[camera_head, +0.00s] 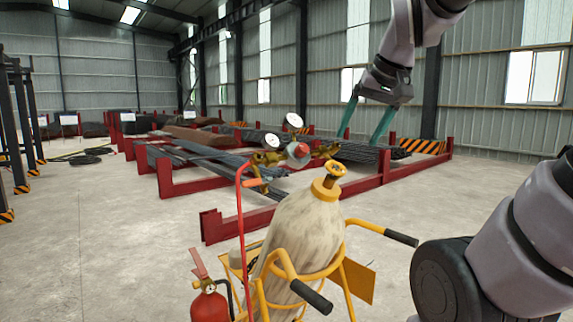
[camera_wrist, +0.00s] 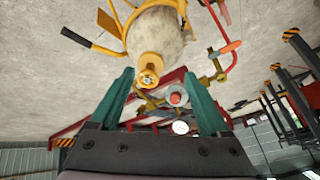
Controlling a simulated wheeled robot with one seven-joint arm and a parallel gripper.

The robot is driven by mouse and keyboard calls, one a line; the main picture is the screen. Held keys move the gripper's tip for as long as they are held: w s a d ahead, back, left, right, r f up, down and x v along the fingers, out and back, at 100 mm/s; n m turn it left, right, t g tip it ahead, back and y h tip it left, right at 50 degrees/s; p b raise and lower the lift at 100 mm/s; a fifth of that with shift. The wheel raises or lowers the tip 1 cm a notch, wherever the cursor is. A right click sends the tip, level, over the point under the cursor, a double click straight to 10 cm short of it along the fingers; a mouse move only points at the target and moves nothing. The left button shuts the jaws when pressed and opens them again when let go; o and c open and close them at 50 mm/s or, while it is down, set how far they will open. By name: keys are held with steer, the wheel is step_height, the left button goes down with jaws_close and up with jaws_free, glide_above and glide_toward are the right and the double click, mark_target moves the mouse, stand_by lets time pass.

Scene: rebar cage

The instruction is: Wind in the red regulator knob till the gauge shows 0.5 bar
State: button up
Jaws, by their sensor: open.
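The red regulator knob (camera_head: 298,151) sits on a brass regulator beside the top of a beige gas cylinder (camera_head: 303,225). Two round white gauges, an upper one (camera_head: 293,121) and a lower one (camera_head: 271,140), stand by it; their needles are too small to read. My gripper (camera_head: 366,122) is up and to the right of the knob in the head view, its teal fingers open, empty and apart from it. In the wrist view the red knob (camera_wrist: 176,98) shows between the spread fingers (camera_wrist: 160,85), nearer the right one, with a gauge (camera_wrist: 180,127) below it.
A yellow cart (camera_head: 345,275) with black handles holds the cylinder. The brass valve (camera_head: 335,169), a red hose (camera_head: 240,230) and a brass fitting with an orange-red handle crowd the regulator. A fire extinguisher (camera_head: 209,303) stands at front left. Red racks with rebar lie behind.

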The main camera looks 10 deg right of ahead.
steer(key=w+a+r+n+g, duration=0.15)
steer(key=w+r+n, duration=0.25)
steer(key=w, duration=0.8)
steer(key=n+g, duration=0.1)
steer(key=n, duration=0.4)
glide_toward(304, 147)
steer(key=shift+y, duration=0.4)
steer(key=x, duration=0.8)
steer(key=shift+w+d+f, duration=0.25)
steer(key=shift+d+f, duration=0.05)
steer(key=shift+f, duration=0.1)
steer(key=shift+c, duration=0.3)
jaws_close()
